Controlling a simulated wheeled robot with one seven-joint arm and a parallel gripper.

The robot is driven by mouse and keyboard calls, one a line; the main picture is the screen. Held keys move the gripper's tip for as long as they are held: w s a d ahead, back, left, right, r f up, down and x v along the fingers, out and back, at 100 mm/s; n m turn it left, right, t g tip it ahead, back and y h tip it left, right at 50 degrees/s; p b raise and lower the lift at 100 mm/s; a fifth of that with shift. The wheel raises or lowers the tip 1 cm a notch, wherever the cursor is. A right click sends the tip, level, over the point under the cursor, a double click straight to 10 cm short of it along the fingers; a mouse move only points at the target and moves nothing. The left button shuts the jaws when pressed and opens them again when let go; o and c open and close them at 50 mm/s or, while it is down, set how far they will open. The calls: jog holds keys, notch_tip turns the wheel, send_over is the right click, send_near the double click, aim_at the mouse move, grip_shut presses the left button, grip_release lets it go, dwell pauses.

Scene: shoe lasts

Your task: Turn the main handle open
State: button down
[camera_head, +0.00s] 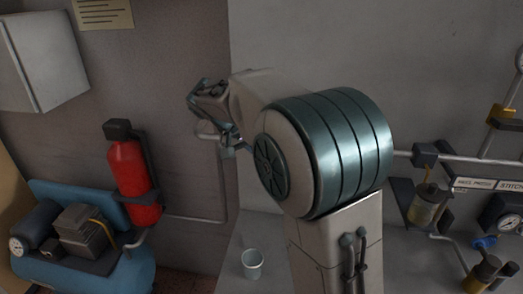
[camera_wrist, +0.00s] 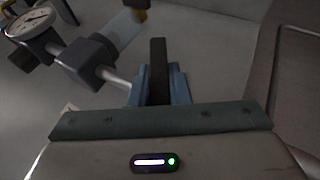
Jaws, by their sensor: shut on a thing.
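In the wrist view my gripper (camera_wrist: 160,84) is shut on a dark upright bar, the main handle (camera_wrist: 158,58). A blue finger lies on each side of it. The far end of the handle sticks out past the fingertips. A light pipe (camera_wrist: 115,78) runs from a dark block (camera_wrist: 89,62) toward the handle, and the join is hidden behind the fingers. In the head view my arm covers the middle of the pipe line, and I cannot make out the handle or its angle clearly there.
A white cup (camera_head: 252,264) sits below my arm. On the right are a filter bowl (camera_head: 427,208) and a gauge (camera_head: 509,223). A wall box (camera_head: 45,60) hangs upper left.

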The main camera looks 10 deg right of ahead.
jog(key=h, duration=0.2)
jog(key=n+g+h+b, duration=0.1)
jog(key=h, duration=0.2)
jog(key=shift+w+a+f+n+h, duration=0.1)
jog(key=shift+a+f+n+h, duration=0.2)
jog(key=shift+h, duration=0.1)
jog(key=h, duration=0.2)
jog(key=n+g+h+b, duration=0.1)
jog(key=h, duration=0.1)
jog(key=shift+n+h, duration=0.3)
jog(key=c, duration=1.4)
grip_release()
jog(key=shift+f, duration=0.1)
jog(key=shift+o, duration=0.2)
jog(key=a+b, duration=0.3)
jog(key=a, duration=1)
jog(key=shift+a, duration=0.4)
jog(key=shift+f, duration=0.15)
